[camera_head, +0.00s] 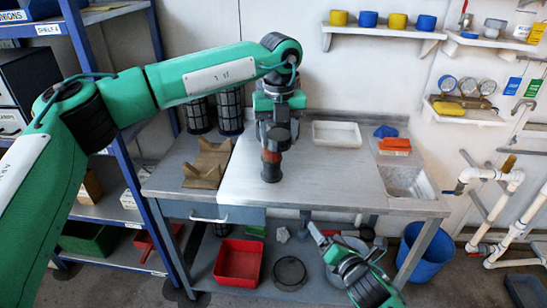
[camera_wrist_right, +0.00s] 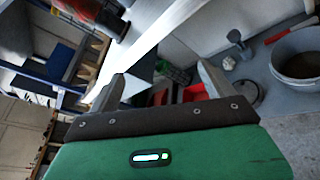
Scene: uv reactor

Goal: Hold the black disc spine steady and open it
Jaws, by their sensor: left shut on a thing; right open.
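The black disc spine (camera_head: 271,172), a short dark cylinder with a red band, stands upright on the grey metal worktop near its middle. My left gripper (camera_head: 273,133) comes down over its top and is shut on it; the fingers and the dark top overlap, so the exact contact is hard to see. My right gripper (camera_head: 322,238) is low, in front of the bench's front edge, well apart from the spine. In the right wrist view its two fingers (camera_wrist_right: 163,82) are spread with nothing between them. A dark and red piece, probably the spine, shows there at the top left (camera_wrist_right: 103,18).
A tan cradle (camera_head: 206,163) lies left on the worktop (camera_head: 320,190). A white tray (camera_head: 337,134), an orange item (camera_head: 394,145) and a sink (camera_head: 408,181) are behind and right. A red bin (camera_head: 239,262) sits on the lower shelf. The worktop right of the spine is clear.

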